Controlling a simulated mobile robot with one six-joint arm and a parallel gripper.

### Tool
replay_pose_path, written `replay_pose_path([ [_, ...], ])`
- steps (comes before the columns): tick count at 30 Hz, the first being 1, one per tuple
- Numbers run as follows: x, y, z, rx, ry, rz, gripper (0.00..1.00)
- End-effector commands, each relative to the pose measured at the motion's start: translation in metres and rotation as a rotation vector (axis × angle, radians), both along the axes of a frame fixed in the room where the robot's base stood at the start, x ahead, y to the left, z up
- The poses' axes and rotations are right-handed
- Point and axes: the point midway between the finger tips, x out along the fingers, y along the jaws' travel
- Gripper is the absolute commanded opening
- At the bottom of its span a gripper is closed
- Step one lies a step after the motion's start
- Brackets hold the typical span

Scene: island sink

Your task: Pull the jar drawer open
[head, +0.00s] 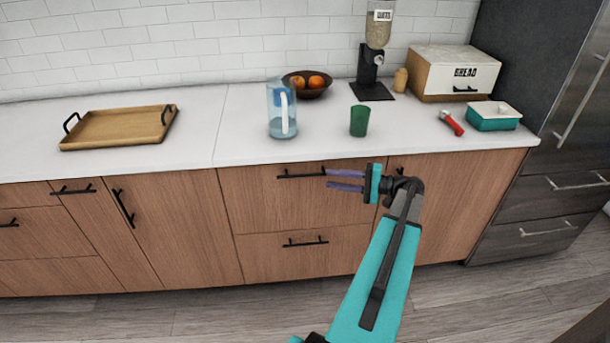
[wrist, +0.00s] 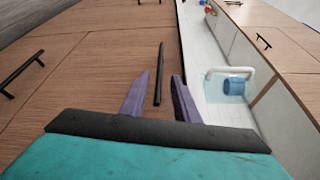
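Several wooden drawer fronts line the counter, all closed; no jar or label shows which is the jar drawer. My gripper (head: 329,178) is at the upper middle drawer (head: 262,208), its fingers pointing left by the right end of that drawer's black bar handle (head: 301,175). In the wrist view my gripper (wrist: 162,76) has its two purple fingers apart and empty. The handle (wrist: 161,60) appears between and beyond the fingertips. I cannot tell whether they touch it. A lower drawer (head: 345,250) with its own bar handle (head: 304,242) is below.
On the counter (head: 200,140) stand a water pitcher (head: 283,108), a green cup (head: 359,121), a fruit bowl (head: 308,83), a wooden tray (head: 110,127), a bread box (head: 453,73) and a teal dish (head: 493,118). The floor (head: 180,315) in front is clear.

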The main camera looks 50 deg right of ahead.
Motion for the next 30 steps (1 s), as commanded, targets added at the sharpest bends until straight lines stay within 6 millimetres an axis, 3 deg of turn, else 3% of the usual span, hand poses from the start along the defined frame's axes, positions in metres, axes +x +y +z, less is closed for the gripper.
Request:
replay_pose_path([
  [18,0.078,0.042,-0.005,0.000,0.000,0.002,0.28],
  [30,0.096,0.051,-0.008,0.000,0.000,-0.001,0.28],
])
